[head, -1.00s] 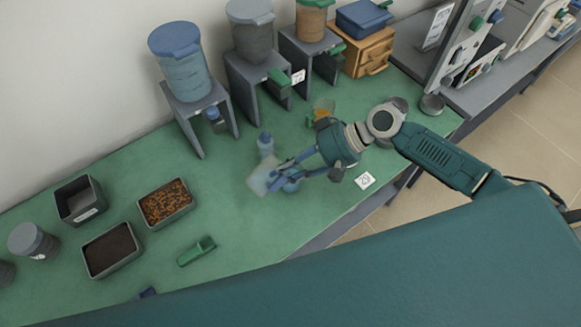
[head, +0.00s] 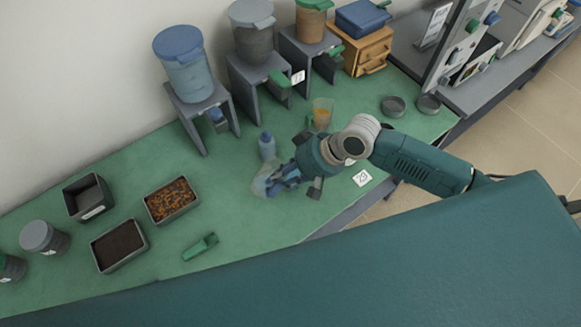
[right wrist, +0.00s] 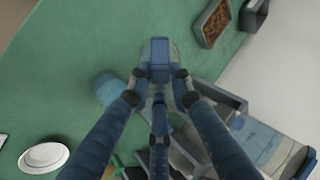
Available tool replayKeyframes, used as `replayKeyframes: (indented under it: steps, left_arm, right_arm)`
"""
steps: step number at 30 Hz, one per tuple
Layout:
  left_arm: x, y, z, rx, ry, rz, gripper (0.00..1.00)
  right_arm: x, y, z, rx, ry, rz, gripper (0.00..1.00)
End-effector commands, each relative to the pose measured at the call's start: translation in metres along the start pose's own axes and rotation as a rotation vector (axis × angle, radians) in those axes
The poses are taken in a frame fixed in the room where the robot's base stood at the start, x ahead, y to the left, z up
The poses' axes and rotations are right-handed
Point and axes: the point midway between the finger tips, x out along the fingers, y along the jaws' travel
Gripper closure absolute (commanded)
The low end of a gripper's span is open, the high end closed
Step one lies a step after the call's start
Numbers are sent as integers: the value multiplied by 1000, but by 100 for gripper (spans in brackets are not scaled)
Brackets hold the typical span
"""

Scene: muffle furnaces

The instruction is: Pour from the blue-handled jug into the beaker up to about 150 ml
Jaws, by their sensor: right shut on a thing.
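The clear, pale jug (head: 262,182) with a blue handle (right wrist: 159,56) is in my right gripper (head: 287,178). The fingers are shut on the handle, over the middle of the green bench. In the right wrist view the handle is between the fingertips and hides most of the jug. I cannot tell its tilt or fill. I cannot make out the beaker for certain. My left gripper is not in view.
A clear container with orange contents (head: 321,113) stands behind my right arm. Dispensers on grey stands (head: 205,105) line the wall.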

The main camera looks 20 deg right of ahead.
Motion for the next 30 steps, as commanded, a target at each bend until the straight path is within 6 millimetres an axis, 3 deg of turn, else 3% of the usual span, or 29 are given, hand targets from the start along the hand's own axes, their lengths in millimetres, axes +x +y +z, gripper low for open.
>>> replayKeyframes:
  steps: [5,18,30]
  left_arm:
    - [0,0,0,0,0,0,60]
    - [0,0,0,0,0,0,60]
    - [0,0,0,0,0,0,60]
  right_arm:
    - [2,-2,2,-17,2,21,100]
    - [21,-4,11,-156,61,297,100]
    - [28,-7,16,-185,67,347,100]
